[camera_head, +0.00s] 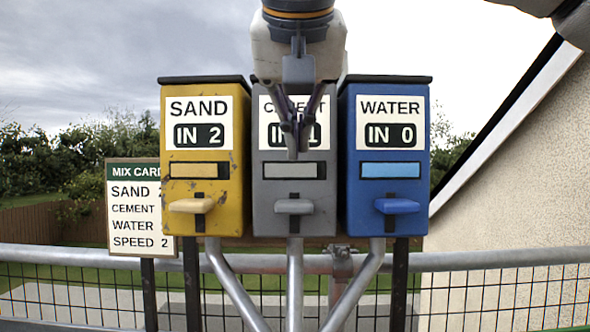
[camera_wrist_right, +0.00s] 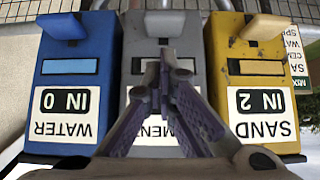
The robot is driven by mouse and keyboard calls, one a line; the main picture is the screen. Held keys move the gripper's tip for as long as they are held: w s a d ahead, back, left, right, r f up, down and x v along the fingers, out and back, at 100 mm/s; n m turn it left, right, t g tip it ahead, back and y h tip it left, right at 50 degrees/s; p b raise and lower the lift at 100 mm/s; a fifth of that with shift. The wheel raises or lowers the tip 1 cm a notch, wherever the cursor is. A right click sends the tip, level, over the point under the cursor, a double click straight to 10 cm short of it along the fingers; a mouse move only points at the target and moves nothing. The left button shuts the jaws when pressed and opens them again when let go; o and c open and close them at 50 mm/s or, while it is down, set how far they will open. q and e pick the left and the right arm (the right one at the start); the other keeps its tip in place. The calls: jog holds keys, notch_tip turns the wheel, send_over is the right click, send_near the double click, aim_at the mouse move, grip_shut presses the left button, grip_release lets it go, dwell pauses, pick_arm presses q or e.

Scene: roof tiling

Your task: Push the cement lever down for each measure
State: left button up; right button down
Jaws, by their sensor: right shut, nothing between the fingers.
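The grey cement box (camera_head: 262,222) stands between the other two dispensers. Its counter reads IN 1, partly covered by my gripper. Its grey lever (camera_head: 294,206) sticks out below the display window; the lever also shows in the right wrist view (camera_wrist_right: 165,22). My right gripper (camera_head: 292,150) hangs in front of the cement label, shut and empty, with its fingertips above the lever and apart from it. In the right wrist view the fingers (camera_wrist_right: 164,58) point toward the lever across the cement window. My left gripper is not in view.
The yellow sand box (camera_head: 240,222) reads IN 2 and the blue water box (camera_head: 388,225) reads IN 0. A mix card (camera_head: 133,173) stands at left, its numbers partly hidden. A metal rail (camera_head: 480,261) with mesh runs below; a wall (camera_head: 530,190) rises at right.

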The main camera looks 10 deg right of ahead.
jog(key=v, duration=0.2)
jog(key=shift+s+a+r, duration=0.1)
jog(key=shift+s+r, duration=0.1)
jog(key=shift+r, duration=0.1)
dwell(0.5)
